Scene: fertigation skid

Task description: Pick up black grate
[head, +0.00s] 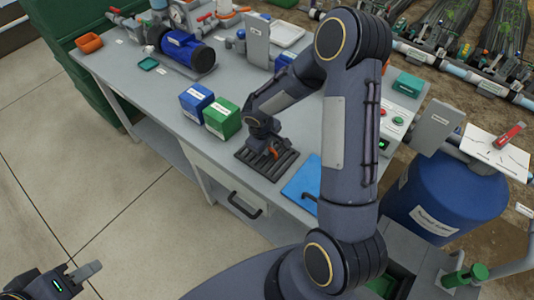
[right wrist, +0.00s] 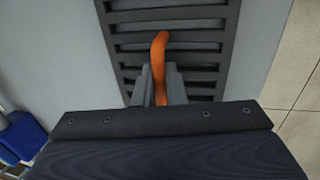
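The black grate (head: 262,166) lies flat on the grey bench near its front edge, and its slotted bars (right wrist: 205,42) fill the upper middle of the right wrist view. My right gripper (head: 270,151) is low over the grate, pointing down. An orange curved piece (right wrist: 159,50) stands over the bars between its two fingers (right wrist: 160,85), which close against both sides of it. Whether this piece is fixed to the grate cannot be told. My left gripper (head: 92,270) is at the lower left over the floor, away from the bench; its opening is unclear.
A blue box (head: 196,102) and a green box (head: 222,119) stand behind the grate. A blue sheet (head: 301,177) lies to its right. A blue pump motor (head: 187,53) is at the back left. A drawer handle (head: 244,205) sticks out below the bench edge.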

